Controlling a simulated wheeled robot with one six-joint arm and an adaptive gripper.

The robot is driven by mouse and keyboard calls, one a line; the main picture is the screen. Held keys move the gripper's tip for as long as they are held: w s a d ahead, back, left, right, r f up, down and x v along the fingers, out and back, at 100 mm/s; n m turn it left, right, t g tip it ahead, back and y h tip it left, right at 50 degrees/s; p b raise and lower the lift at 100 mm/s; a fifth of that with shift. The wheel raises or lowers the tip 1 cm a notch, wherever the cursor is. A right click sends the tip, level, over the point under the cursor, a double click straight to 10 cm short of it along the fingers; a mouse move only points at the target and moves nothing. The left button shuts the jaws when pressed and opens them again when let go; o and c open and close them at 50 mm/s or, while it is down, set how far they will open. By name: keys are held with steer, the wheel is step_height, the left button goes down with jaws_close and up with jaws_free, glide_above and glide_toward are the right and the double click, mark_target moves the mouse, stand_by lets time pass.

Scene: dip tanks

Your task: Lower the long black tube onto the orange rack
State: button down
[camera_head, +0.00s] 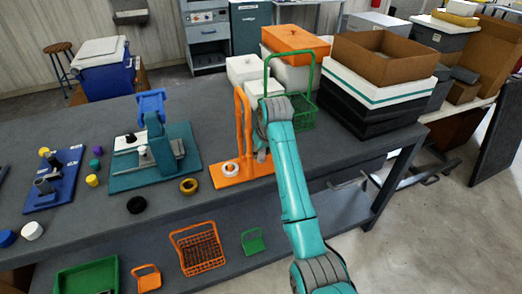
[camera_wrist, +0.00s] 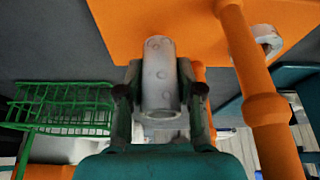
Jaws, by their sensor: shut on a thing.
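The orange rack (camera_head: 243,178) stands on the table, a flat base with tall posts. In the wrist view its base (camera_wrist: 120,25) fills the top and a thick post (camera_wrist: 262,108) rises at the right. My gripper (camera_wrist: 160,98) is shut on a short light grey tube (camera_wrist: 159,68) with small bumps and an open near end. The tube is over or near the rack base; I cannot tell whether it touches. In the head view my arm mostly hides the gripper, beside the rack's posts. I see no long black tube.
A white ring (camera_head: 230,169) lies on the rack base. A green wire basket (camera_head: 303,108) stands just behind my gripper. A teal fixture (camera_head: 185,170) is to the left. A brown box (camera_head: 385,58) on stacked crates is at the back right. Bare table lies right of the rack.

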steer(key=shift+f, duration=0.4)
stand_by(0.5)
steer(key=shift+c, duration=0.9)
jaws_free()
steer(key=shift+r, duration=0.1)
steer(key=shift+r, duration=3.9)
steer(key=w+d+r, duration=0.1)
steer(key=d+r, duration=0.3)
steer(key=r, duration=0.3)
steer(key=shift+w+d, duration=0.15)
steer(key=shift+w, duration=0.05)
